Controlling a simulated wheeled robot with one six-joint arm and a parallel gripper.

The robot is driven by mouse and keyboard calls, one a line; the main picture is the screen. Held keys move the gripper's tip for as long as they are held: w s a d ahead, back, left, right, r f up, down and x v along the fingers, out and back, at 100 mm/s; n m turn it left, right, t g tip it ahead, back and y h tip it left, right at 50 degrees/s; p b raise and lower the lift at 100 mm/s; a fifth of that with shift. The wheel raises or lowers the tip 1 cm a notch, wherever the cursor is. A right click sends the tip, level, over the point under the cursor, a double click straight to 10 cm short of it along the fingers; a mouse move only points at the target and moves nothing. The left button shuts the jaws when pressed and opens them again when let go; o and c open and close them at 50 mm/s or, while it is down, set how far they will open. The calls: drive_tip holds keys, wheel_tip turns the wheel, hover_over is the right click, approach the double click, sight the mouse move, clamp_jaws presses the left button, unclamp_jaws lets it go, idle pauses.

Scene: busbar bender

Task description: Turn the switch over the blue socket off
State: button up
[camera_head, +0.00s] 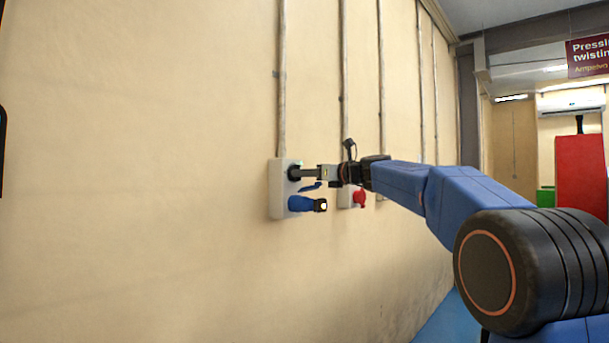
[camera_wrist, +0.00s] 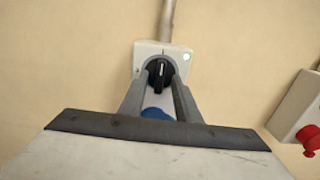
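The switch (camera_wrist: 160,72) is a black rotary knob on the pale box (camera_wrist: 147,49); its ridge stands about upright. A small light at the box's upper right glows green. The switch also shows in the head view (camera_head: 293,172), above the blue socket (camera_head: 301,204). The blue socket (camera_wrist: 156,113) is partly hidden between the fingers in the wrist view. My gripper (camera_head: 303,173) reaches the switch from the right in the head view. In the wrist view my gripper (camera_wrist: 160,84) is open, one finger on each side of the knob's lower part; I cannot tell whether they touch it.
A second box with a red socket (camera_head: 359,199) is just beyond on the same wall; the red socket also shows in the wrist view (camera_wrist: 308,138). Vertical conduits run up the wall. A red cabinet (camera_head: 580,175) stands far right. The wall at left is bare.

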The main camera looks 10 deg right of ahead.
drive_tip(key=shift+w+a, duration=0.1)
clamp_jaws()
drive_tip(key=shift+n, duration=2.3)
unclamp_jaws()
